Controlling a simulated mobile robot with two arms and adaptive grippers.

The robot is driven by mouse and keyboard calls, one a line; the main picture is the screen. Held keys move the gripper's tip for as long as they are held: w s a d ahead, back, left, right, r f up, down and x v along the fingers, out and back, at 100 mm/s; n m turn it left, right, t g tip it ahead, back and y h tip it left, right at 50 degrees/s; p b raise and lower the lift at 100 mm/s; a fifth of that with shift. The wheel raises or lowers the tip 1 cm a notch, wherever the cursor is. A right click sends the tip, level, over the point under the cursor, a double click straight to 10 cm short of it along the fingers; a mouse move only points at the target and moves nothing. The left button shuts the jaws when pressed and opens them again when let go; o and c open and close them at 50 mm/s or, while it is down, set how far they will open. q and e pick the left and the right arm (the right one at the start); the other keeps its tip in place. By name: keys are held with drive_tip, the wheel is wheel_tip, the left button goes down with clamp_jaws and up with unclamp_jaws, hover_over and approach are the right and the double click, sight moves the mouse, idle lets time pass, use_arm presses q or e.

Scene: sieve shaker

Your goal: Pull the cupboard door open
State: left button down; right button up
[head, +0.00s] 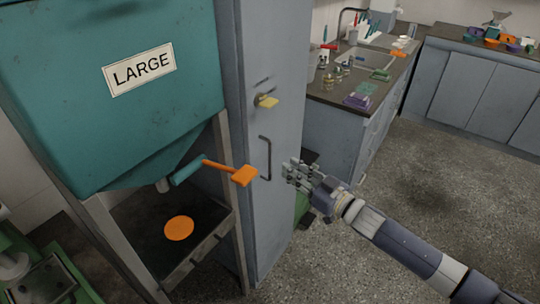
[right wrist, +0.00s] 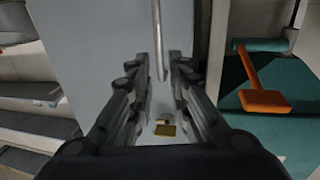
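The tall grey-blue cupboard door (head: 283,58) stands right of the teal hopper in the head view; I cannot tell whether it is fully closed. Its dark upright bar handle (head: 266,158) is below a key with a yellow tag (head: 268,102). My right gripper (head: 289,168) is open and empty, just right of the handle with its fingers towards it. In the right wrist view the handle (right wrist: 157,40) reaches down between the spread fingers (right wrist: 160,75), with no visible grip on it. The yellow tag (right wrist: 165,130) shows lower down there. My left gripper is out of view.
The teal hopper (head: 75,95) labelled LARGE has an orange lever (head: 243,175) jutting out close to the handle's left. An orange disc (head: 179,228) lies below it. A counter with a sink (head: 360,62) stands behind at right. The floor (head: 400,180) at right is clear.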

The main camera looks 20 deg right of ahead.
drive_tip(key=p+x, duration=0.1)
drive_tip(key=x, duration=0.9)
drive_tip(key=shift+d, duration=0.1)
clamp_jaws()
